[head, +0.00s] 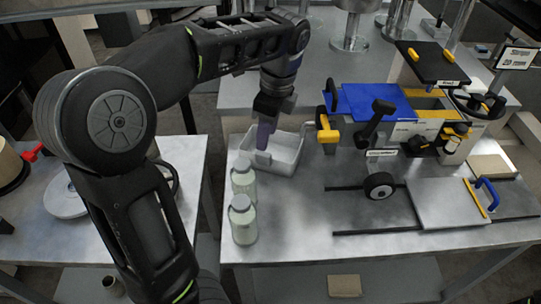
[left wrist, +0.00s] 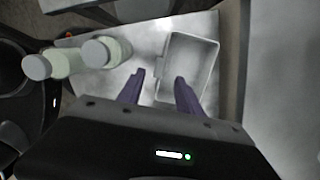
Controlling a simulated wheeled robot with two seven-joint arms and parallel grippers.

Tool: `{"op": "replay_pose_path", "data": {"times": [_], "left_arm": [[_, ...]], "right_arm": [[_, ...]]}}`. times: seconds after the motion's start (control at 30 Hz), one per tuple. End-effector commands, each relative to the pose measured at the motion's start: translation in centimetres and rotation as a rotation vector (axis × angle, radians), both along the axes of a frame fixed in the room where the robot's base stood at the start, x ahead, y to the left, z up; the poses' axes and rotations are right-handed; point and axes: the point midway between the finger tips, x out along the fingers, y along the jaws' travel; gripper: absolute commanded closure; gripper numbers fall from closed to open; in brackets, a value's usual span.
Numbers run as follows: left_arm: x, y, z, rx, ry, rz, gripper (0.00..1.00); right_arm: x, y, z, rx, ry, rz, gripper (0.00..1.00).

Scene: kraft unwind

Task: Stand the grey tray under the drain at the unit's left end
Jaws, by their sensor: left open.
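The grey tray (head: 284,150) is a shallow open box on the metal table, at the left end of the unit (head: 390,115). In the left wrist view the tray (left wrist: 208,62) looks empty. My left gripper (head: 264,140) is above the tray's near left side in the head view. The drain cannot be made out clearly. My right gripper is not in view.
Two pale bottles with grey caps, one (head: 243,178) behind the other (head: 242,220), stand just left of and nearer than the tray. A black roller wheel (head: 379,186) and a flat plate with a blue handle (head: 448,203) are to the right. Table space between bottles and wheel is clear.

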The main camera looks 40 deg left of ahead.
Motion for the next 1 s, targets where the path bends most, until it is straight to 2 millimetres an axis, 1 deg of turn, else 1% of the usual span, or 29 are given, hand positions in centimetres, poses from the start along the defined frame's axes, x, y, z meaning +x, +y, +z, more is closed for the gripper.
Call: {"op": "replay_pose_path", "data": {"times": [0.17, 0.43, 0.77, 0.87, 1.0], "left_arm": [[0.0, 0.0, -0.1, 0.002, 0.003, 0.001, 0.58], [-0.1, 0.4, -2.5, 0.004, 0.004, 0.001, 0.58], [-0.1, 0.4, -2.7, 0.004, 0.003, 0.001, 0.58], [-0.2, 0.5, -3.5, 0.004, 0.004, 0.001, 0.58], [-0.3, 0.6, -5.4, 0.005, 0.006, 0.002, 0.58]], "right_arm": [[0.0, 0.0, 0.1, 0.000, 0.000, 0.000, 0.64], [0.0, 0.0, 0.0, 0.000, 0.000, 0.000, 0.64], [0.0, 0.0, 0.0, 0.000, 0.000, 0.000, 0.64], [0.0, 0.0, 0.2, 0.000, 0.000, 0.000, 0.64], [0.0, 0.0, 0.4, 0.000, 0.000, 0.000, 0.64]]}}
